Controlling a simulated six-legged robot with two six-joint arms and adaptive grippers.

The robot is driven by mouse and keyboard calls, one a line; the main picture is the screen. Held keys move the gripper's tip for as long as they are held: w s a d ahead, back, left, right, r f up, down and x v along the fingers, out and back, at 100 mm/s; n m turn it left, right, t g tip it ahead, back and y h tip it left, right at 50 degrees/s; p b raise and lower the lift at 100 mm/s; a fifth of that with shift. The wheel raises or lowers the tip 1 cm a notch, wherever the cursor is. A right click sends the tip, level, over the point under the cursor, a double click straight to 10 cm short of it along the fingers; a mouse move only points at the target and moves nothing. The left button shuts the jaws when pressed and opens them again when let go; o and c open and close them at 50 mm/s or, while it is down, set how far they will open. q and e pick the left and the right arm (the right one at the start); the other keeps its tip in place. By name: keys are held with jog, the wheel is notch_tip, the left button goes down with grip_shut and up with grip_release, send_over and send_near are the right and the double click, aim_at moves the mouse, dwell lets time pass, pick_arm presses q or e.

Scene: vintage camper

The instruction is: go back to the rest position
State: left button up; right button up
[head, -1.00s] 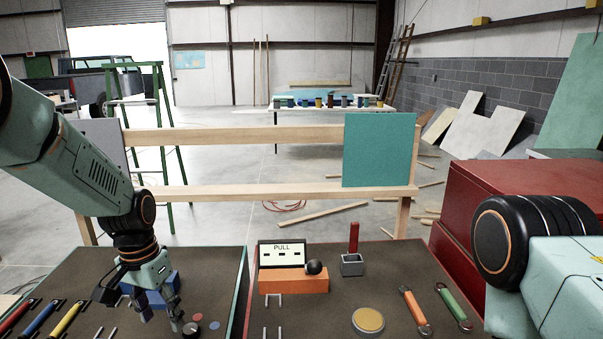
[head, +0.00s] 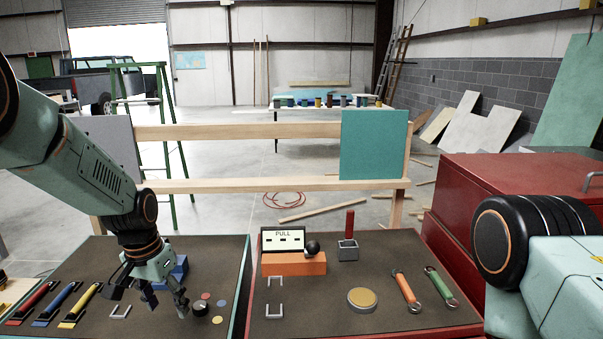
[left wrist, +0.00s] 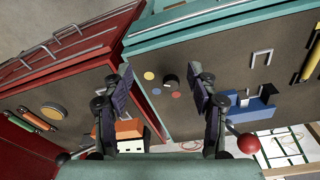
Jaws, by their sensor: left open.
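An orange block (head: 293,264) with a PULL sign and black ball stands on the right bench, with a red lever (head: 349,222) and a yellow disc (head: 362,300). Several coloured handles lie at the far left. A red cabinet (head: 520,185) stands at right. A wooden frame (head: 250,185) stands behind.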

pick_arm(q)
jog(key=s+d+f+n+t+b, duration=0.1)
jog(key=s+f+t+b, duration=0.1)
jog(key=s+f, duration=0.5)
jog(key=s+d+f+n+t+b, duration=0.1)
jog(key=s+d+f+n+b, duration=0.15)
jog(key=f, duration=0.85)
jog(key=s+f+g+b, duration=0.1)
jog(key=s+f+b, duration=0.2)
jog(key=s, duration=0.6)
jog(key=s+f+g+b, duration=0.1)
jog(key=s+f+b, duration=0.2)
jog(key=s+f, duration=0.5)
jog(key=s+f+g+b, duration=0.2)
jog(key=s+f, duration=0.4)
jog(key=s, duration=0.4)
jog(key=shift+s+d+y+b, duration=0.2)
jog(key=shift+y+b, duration=0.1)
jog(key=shift+b, duration=0.55)
